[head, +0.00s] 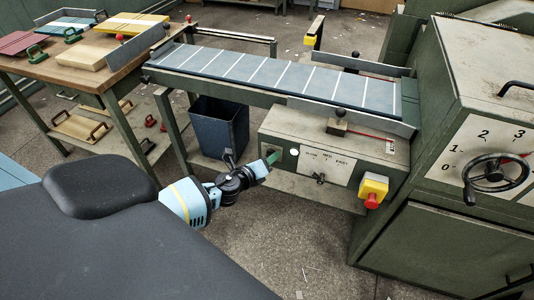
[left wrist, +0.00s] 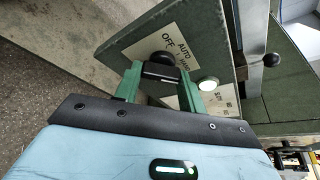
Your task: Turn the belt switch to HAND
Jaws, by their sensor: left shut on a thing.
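The belt switch is a black knob (left wrist: 163,60) on a cream plate (left wrist: 165,42) on the green control box (head: 265,130). My left gripper (head: 270,158) reaches the left end of the box front. In the left wrist view its green fingers stand on either side of the knob, shut on it. The knob's exact pointing is hard to tell, as the gripper covers much of it. My right gripper is not in view.
A round white lamp (head: 294,152) sits right of the switch, then a SLOW MED FAST plate (head: 340,174) with its selector. A red stop button (head: 372,201) on a yellow box juts out further right. A blue bin (head: 218,128) stands left of the box, below the belt (head: 270,75).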

